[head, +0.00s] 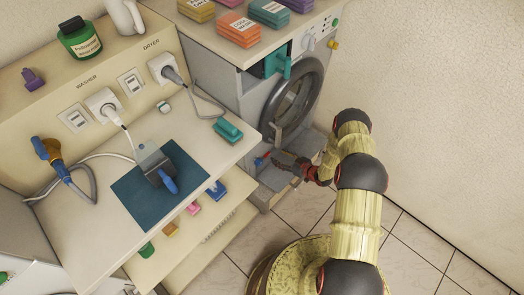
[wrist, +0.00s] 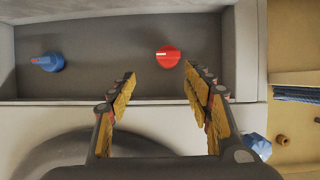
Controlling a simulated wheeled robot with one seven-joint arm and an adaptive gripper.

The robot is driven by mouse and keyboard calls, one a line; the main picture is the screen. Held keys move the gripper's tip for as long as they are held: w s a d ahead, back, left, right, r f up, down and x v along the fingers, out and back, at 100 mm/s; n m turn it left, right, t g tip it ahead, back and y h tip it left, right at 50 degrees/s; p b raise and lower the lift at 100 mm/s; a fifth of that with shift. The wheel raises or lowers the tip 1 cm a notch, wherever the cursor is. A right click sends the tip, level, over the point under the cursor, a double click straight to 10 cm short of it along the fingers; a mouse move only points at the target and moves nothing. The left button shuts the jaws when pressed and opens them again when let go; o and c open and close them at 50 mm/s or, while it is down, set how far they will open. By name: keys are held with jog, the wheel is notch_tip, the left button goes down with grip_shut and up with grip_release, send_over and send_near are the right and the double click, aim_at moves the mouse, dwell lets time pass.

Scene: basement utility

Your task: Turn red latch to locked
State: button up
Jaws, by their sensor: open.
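The red latch (wrist: 168,57) is a round red knob with a pale mark on its left side, on a dark recessed panel in the wrist view. My gripper (wrist: 160,75) is open and empty. Its two fingers point toward the panel, with the latch visible between and just beyond the fingertips. I see no contact with it. In the head view my gripper (head: 284,160) is low by the washer front, and the latch cannot be told apart there.
A blue knob (wrist: 47,62) with a red mark sits left of the latch. The worktop (head: 206,120) is to the left, and floor (head: 400,245) is clear at right.

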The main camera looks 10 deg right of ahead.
aim_at(267, 154)
jog(key=b+x, duration=0.1)
jog(key=x, duration=0.2)
jog(key=b+x, duration=0.1)
jog(key=x, duration=0.1)
jog(key=s+a+b+x, duration=0.1)
jog(key=x, duration=0.2)
jog(key=shift+w+a+f, duration=0.15)
jog(key=shift+a+f, duration=0.05)
jog(key=shift+f, duration=0.2)
jog(key=shift+c, duration=0.7)
jog(key=c, duration=1)
